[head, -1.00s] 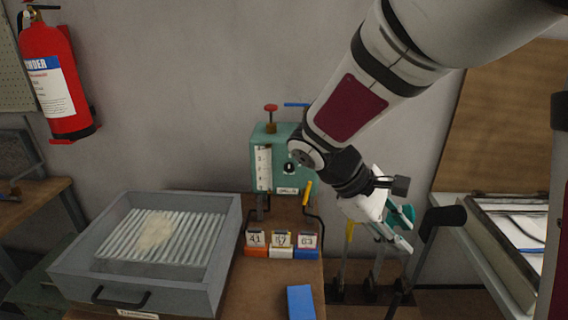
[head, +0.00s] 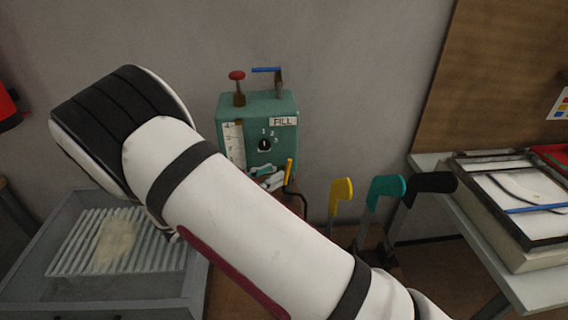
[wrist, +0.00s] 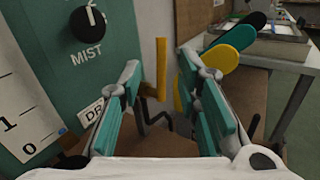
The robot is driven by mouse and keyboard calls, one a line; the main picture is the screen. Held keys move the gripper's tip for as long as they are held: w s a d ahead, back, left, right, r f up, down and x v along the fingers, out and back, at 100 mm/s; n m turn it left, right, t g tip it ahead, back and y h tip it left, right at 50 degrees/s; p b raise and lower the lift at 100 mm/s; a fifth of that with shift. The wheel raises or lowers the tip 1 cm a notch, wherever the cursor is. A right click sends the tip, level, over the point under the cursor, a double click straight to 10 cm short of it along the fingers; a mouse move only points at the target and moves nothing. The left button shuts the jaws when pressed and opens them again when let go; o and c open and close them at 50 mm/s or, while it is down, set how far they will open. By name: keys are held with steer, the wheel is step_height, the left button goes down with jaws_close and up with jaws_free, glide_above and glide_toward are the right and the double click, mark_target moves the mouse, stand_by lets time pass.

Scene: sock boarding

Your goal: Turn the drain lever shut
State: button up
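The drain lever is a yellow handle (head: 289,171) at the lower right of the teal box (head: 268,104) in the head view. It stands nearly upright there. In the wrist view the yellow lever (wrist: 161,68) stands upright between and beyond my fingers, with a bent lower end. A partly hidden label (wrist: 93,111) beginning with "DR" is on the box beside it. My gripper (wrist: 166,85) is open, one teal-padded finger on each side of the lever in the picture. I cannot tell whether either finger touches it. In the head view my gripper (head: 268,179) is just left of the lever, partly hidden by my arm.
The box carries a red knob (head: 237,77), a blue lever (head: 266,70) and a black MIST dial (wrist: 87,24). Yellow, teal and black boards (head: 385,190) stand to the right. A grey tray (head: 30,270) lies left. A side table (head: 433,164) is at right.

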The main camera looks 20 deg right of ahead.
mark_target(288, 166)
steer(key=x, duration=0.6)
steer(key=shift+d+p, duration=0.3)
steer(key=shift+p, duration=0.05)
jaws_close()
